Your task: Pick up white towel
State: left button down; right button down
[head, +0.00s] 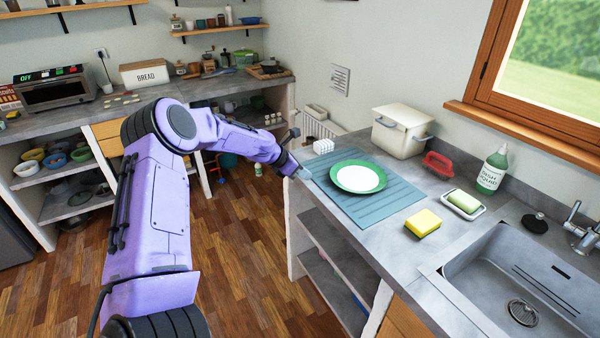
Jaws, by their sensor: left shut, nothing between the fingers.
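I cannot make out a white towel with certainty. My left arm reaches in from the left, and my left gripper (305,174) is at the counter's left edge, beside the mat and just left of the green-rimmed plate. The gripper is shut and empty. Whether its tip touches the mat is too small to tell. My right gripper is out of view.
The green-rimmed white plate (358,177) lies on a blue-green mat (387,212). A cream bin (401,131), red brush (437,166), soap bottle (492,171), soap dish (464,206) and yellow sponge (423,223) stand nearby. The sink (480,270) is at the right. Open shelves (335,255) lie below the counter.

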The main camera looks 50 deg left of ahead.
aim_at(324, 145)
jog(key=u, duration=1.3)
